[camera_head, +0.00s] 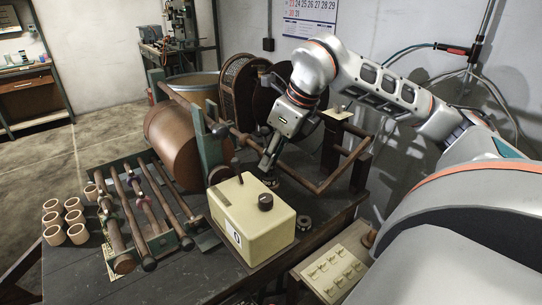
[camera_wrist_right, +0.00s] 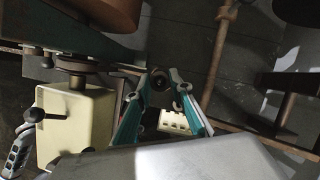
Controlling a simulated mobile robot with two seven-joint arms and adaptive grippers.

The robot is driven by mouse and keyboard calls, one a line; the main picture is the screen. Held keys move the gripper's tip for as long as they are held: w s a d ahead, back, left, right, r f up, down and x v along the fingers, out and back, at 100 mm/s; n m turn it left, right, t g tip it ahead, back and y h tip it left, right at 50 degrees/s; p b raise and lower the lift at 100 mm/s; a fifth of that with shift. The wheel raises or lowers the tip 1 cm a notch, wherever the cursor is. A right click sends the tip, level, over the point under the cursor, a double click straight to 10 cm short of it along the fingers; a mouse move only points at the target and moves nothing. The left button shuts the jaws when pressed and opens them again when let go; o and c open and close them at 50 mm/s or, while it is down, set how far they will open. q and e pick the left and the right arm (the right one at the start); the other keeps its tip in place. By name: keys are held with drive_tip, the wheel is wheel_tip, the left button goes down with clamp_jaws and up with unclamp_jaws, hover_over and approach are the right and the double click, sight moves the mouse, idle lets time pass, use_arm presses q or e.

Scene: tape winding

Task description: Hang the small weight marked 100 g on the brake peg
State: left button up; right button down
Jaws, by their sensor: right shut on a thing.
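My right gripper (camera_head: 267,177) reaches down from the upper right, just behind the cream box. In the right wrist view its teal fingers (camera_wrist_right: 160,77) close at their tips around a small dark round thing (camera_wrist_right: 159,85), apparently the weight. Its 100 g mark cannot be read. In the head view the gripper mostly hides it. A dark round piece (camera_head: 304,222) lies on the table beside the cream box; I cannot tell what it is. I cannot make out for certain which part is the brake peg. My left gripper is not in view.
The cream box (camera_head: 252,222) with a black knob stands at the table's front. The winding frame's wooden bar (camera_head: 287,173) and brown drum (camera_head: 173,146) are close to the gripper. A rod rack (camera_head: 146,215) and several tan rolls (camera_head: 76,217) are at left. A switch panel (camera_head: 335,267) is in front.

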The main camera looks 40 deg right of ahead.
drive_tip(key=c, duration=1.7)
unclamp_jaws()
drive_tip(key=v, duration=1.2)
